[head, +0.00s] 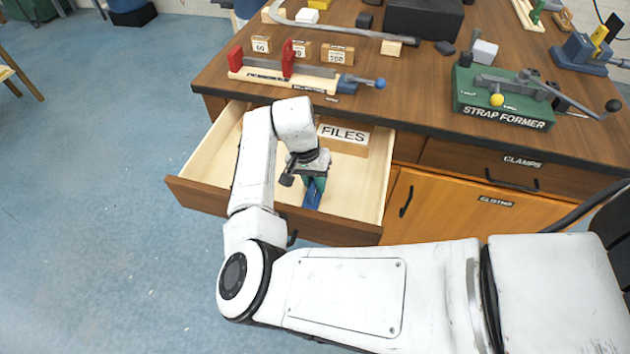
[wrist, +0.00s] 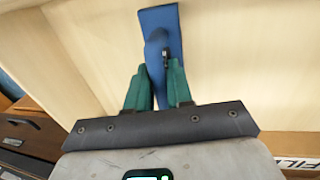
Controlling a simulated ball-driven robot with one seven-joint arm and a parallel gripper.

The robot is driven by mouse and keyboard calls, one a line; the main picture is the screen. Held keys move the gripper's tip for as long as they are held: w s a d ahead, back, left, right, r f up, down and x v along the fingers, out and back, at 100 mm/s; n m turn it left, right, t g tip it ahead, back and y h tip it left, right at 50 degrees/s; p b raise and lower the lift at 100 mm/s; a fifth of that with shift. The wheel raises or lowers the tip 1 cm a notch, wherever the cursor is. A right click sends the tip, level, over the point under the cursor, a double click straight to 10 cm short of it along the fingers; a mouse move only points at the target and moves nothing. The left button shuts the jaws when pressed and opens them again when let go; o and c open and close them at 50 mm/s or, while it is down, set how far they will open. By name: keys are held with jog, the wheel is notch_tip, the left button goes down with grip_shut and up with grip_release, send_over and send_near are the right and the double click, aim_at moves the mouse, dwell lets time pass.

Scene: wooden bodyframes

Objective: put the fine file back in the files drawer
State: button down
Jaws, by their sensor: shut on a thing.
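The files drawer (head: 352,207) is pulled open, with a pale wooden inside and a block marked FILES (head: 343,134) at its back. My gripper (head: 315,184) is low inside the drawer, pointing down. In the wrist view its green fingers (wrist: 157,88) are shut on a narrow blue piece, the fine file (wrist: 158,22) as far as I can tell. The blue also shows below the gripper in the head view (head: 312,198). No marking on it is readable. I cannot tell whether it touches the drawer floor.
The drawer's front panel (head: 205,197) and side walls surround my gripper. Above, the bench top (head: 415,107) holds a red and wooden clamp-like tool (head: 288,72), several numbered wooden blocks and the green strap former (head: 505,112). The rest of the drawer looks clear; my arm hides part.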

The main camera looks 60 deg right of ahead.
jog(key=shift+f, duration=0.15)
jog(key=c, duration=1)
grip_release()
jog(key=r, duration=0.4)
jog(key=w+r, duration=0.1)
jog(key=r, duration=0.3)
jog(key=w+r, duration=0.1)
jog(key=r, duration=0.3)
jog(key=shift+w+a+b, duration=0.15)
jog(key=shift+a+b, duration=0.2)
jog(key=shift+b, duration=0.05)
